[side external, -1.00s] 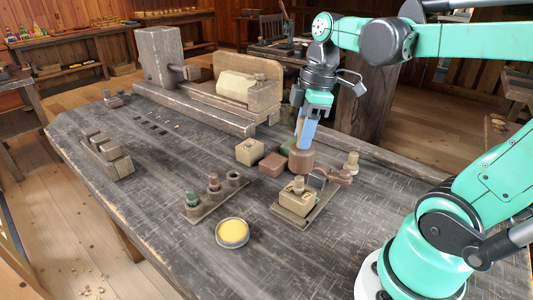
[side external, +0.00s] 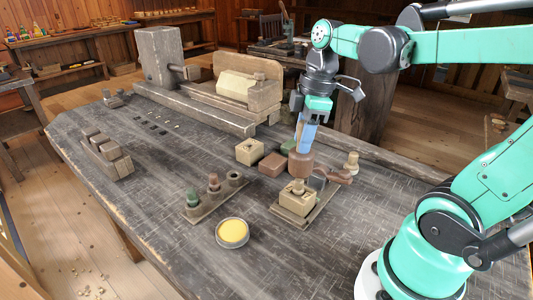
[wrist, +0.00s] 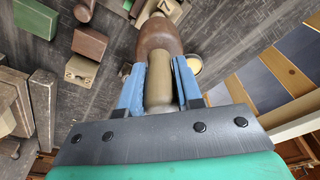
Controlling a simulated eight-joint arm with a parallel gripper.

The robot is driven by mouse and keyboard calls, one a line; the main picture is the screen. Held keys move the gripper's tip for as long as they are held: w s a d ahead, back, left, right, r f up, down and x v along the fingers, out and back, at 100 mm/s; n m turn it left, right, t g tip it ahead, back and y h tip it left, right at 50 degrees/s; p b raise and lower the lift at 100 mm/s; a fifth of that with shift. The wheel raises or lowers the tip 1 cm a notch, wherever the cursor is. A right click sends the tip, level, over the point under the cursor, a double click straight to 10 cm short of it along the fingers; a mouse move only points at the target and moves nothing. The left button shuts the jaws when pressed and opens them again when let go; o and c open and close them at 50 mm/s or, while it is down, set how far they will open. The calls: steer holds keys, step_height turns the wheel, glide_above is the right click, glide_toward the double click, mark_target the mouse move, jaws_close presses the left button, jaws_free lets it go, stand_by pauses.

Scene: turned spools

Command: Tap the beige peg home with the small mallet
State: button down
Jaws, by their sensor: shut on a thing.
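My gripper (side external: 306,132) has its blue fingers shut on the handle of the small mallet. The mallet's reddish-brown head (side external: 302,162) hangs below the fingers, behind and close to the beige block (side external: 298,200). In the wrist view, the mallet's tan handle (wrist: 159,84) lies between the fingers, with the brown head (wrist: 158,38) beyond. The beige peg (side external: 298,186) stands upright in the beige block, its top showing above it. The mallet head is apart from the peg. In the wrist view, the head partly covers the block area.
A reddish block (side external: 272,164) and a tan block (side external: 249,152) stand left of the mallet. Another beige turned piece (side external: 351,163) stands to the right. A spool rack (side external: 216,198) and a yellow dish (side external: 232,233) are in front. The front left tabletop is clear.

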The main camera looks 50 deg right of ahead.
steer(key=shift+r, duration=0.2)
step_height(320, 180, down, 3)
steer(key=shift+r, duration=3.2)
